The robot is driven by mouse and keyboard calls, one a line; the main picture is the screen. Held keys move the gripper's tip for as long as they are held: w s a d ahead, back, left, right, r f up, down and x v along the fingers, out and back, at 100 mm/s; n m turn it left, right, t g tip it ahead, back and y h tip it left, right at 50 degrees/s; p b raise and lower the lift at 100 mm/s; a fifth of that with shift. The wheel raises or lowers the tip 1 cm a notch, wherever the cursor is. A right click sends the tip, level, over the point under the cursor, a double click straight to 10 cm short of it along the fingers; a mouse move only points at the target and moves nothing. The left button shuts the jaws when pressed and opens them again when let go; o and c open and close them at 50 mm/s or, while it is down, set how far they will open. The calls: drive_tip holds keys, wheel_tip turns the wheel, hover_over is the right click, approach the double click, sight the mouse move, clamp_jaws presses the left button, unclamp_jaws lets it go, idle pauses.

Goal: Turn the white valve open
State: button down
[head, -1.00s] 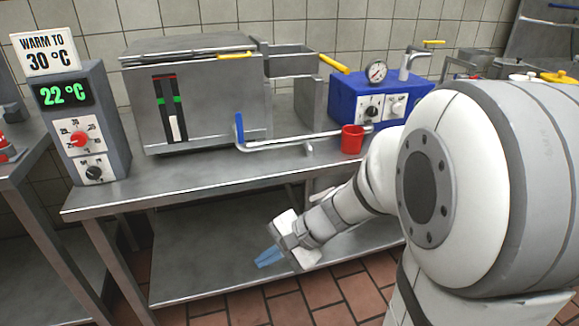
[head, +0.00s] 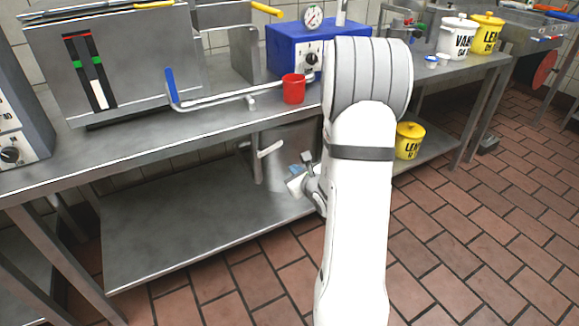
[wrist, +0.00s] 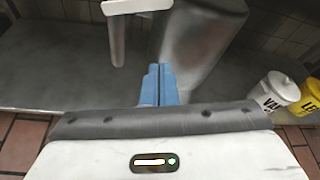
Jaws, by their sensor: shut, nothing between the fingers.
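The white valve handle (head: 268,149) is a lever under the tabletop, above the lower shelf. It also shows at the top of the wrist view (wrist: 137,6), where a pale stem or lever part hangs down at its left end. My gripper (head: 295,169) is below and to the right of the handle in the head view, partly hidden by my arm. In the wrist view its blue fingers (wrist: 160,84) are shut together with nothing between them. They point toward the area below the handle and appear apart from it.
A grey cylinder (wrist: 200,40) stands just ahead of the fingers. A white pot (wrist: 272,92) and a yellow pot (wrist: 311,94) stand to the right. The metal lower shelf (head: 180,225) is mostly clear.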

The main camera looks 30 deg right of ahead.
sight(269, 148)
drive_tip(key=a+b+x, duration=0.1)
drive_tip(key=b+x, duration=0.2)
drive_tip(key=x, duration=0.6)
drive_tip(key=shift+s+a+r, duration=0.1)
drive_tip(key=shift+r, duration=0.95)
drive_tip(key=shift+s+a+r, duration=0.1)
drive_tip(key=shift+s+r, duration=0.05)
drive_tip(key=shift+r, duration=0.85)
drive_tip(key=shift+a, duration=0.1)
